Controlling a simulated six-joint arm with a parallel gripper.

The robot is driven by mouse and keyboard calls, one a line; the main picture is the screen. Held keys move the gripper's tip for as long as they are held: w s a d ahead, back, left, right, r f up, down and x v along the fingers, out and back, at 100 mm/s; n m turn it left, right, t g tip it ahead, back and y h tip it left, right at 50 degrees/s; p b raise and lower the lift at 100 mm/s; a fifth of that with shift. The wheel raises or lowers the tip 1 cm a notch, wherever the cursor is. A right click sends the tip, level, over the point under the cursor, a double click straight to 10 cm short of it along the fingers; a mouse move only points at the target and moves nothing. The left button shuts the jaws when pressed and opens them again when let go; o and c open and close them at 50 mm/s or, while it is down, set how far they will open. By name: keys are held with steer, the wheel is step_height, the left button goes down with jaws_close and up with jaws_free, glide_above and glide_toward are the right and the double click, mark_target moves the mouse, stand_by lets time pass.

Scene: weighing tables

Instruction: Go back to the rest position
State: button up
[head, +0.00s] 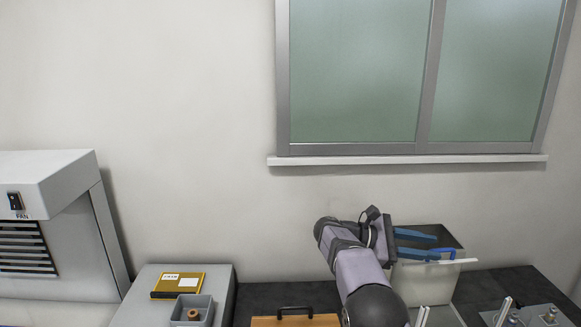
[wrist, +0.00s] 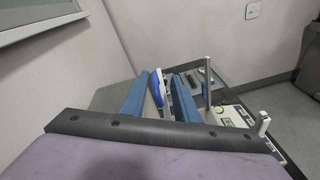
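My gripper (head: 430,245) is at the right in the head view, with its two blue fingers spread apart and pointing right. It is over or in front of a pale, see-through-sided bin (head: 412,284); the exact height cannot be told. In the wrist view my gripper (wrist: 160,83) also shows a gap between its fingers. A blue and white object (wrist: 157,88) appears in that gap, seemingly beyond the fingers and not gripped. A blue piece (head: 447,253) shows by the fingertips in the head view.
A grey block (head: 142,310) bears a yellow box (head: 178,286) and a small grey tray (head: 205,303). A wooden case (head: 262,321) with a dark handle is at the front. A fan housing (head: 60,200) stands left. The wall and window (head: 355,70) are behind.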

step_height(320, 180, up, 3)
steer(key=s+d+m+y+p, duration=0.1)
steer(key=d+m+y+p, duration=0.1)
steer(key=d+m, duration=0.1)
steer(key=s+a+f+m+y, duration=0.1)
steer(key=s+a+y, duration=0.1)
steer(key=a, duration=0.2)
steer(key=s+a+f+m+y+b, duration=0.1)
steer(key=s+a+f+y, duration=0.1)
steer(key=s+a, duration=0.1)
steer(key=s+a+f+y, duration=0.1)
steer(key=s+a+y, duration=0.1)
steer(key=a, duration=0.3)
steer(key=shift+s+f+m+t+y, duration=0.3)
steer(key=shift+s+m+y, duration=0.1)
steer(key=shift+s, duration=0.1)
steer(key=s+a+f+m+y+b, duration=0.2)
steer(key=s+a+f, duration=0.4)
steer(key=s+f, duration=0.4)
steer(key=s+a+f+m+y+b, duration=0.2)
steer(key=s+a+f+m+y, duration=0.2)
steer(key=s+f, duration=0.7)
steer(key=shift+s+a+m+y+b, duration=0.3)
steer(key=shift+s+a+m+y, duration=0.15)
steer(key=shift+s+a, duration=0.8)
